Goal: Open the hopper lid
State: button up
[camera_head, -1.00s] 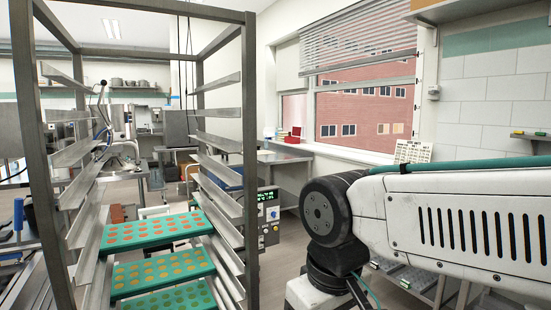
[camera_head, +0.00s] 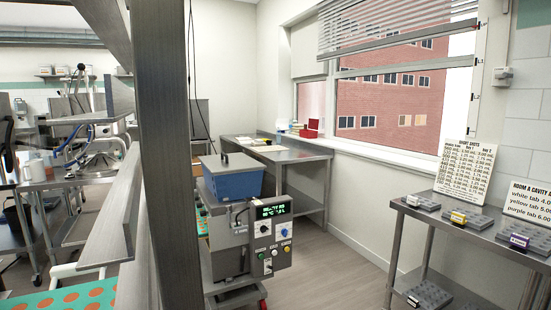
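The hopper of the depositor machine is a blue bin (camera_head: 235,184) on top of a steel body with a lit green display. A grey flat lid (camera_head: 229,163) covers the hopper, with a small dark handle (camera_head: 225,158) standing on it. The lid looks shut. The depositor's control panel (camera_head: 271,228) with knobs and buttons faces me. My gripper does not show in the current view, and neither does my arm.
A tall rack post (camera_head: 165,150) and its shelf rails stand close on the left, with a teal tray (camera_head: 65,300) at the lower left. A steel table (camera_head: 310,160) is behind the depositor. A bench (camera_head: 460,232) with grey molds stands right. Open floor lies between.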

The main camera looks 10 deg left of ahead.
aim_at(223, 163)
jog(key=z, duration=0.15)
jog(key=i, duration=1.05)
jog(key=u, duration=0.5)
jog(key=i, duration=1.15)
jog(key=u, duration=1)
jog(key=i, duration=0.95)
jog(key=z, duration=0.05)
